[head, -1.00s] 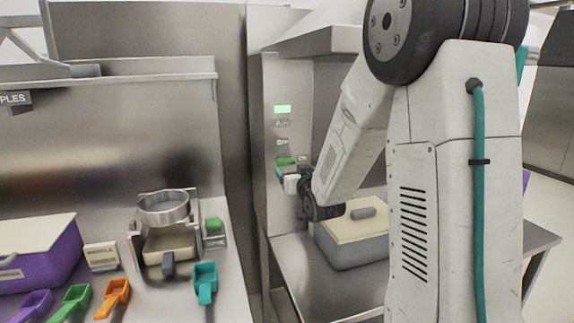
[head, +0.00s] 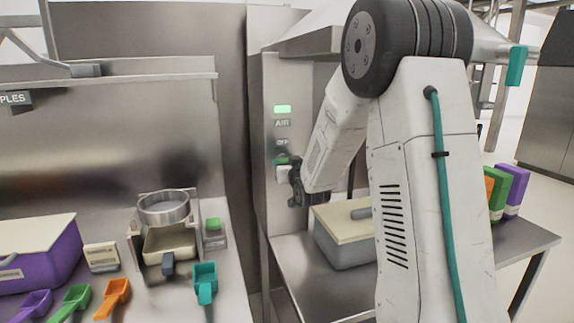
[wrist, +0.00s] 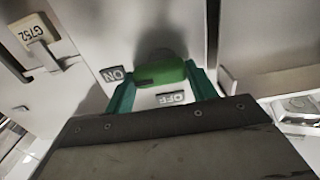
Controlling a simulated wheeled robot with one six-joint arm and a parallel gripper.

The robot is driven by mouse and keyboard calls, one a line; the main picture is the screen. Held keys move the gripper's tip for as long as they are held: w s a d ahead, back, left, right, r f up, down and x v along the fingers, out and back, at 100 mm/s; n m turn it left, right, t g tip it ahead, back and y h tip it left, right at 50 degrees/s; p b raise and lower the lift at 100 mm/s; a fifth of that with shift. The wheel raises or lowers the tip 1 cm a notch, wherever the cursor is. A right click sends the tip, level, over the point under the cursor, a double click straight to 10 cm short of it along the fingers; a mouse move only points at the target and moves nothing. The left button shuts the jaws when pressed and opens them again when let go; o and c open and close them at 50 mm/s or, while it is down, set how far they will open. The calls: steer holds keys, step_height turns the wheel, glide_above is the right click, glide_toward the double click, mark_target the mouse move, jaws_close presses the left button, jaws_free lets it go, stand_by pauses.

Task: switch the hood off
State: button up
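The hood switch is a green knob (wrist: 160,73) on the steel hood panel (head: 271,215). In the wrist view an ON label (wrist: 114,75) lies to its left and an OFF label (wrist: 171,98) below it, both upside down. A dark mark on the knob's left end points towards ON. My gripper (wrist: 165,88) has its teal fingers apart, one at each end of the knob; whether both touch it is unclear. In the head view my gripper (head: 284,172) is at the panel, partly covering the green knob (head: 283,159). A green indicator (head: 282,109) is lit above the AIR label.
A grey bin (head: 345,250) with a cream lid stands on the steel table below my arm. At left are a purple bin (head: 50,262), a sieve (head: 164,207) and several coloured scoops. Coloured boxes (head: 508,192) stand at the right.

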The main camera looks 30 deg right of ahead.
steer(key=shift+n, duration=0.4)
steer(key=n, duration=1.7)
steer(key=shift+w+a, duration=0.1)
steer(key=shift+a, duration=0.25)
stand_by(0.4)
steer(key=o, duration=1)
steer(key=shift+r, duration=0.1)
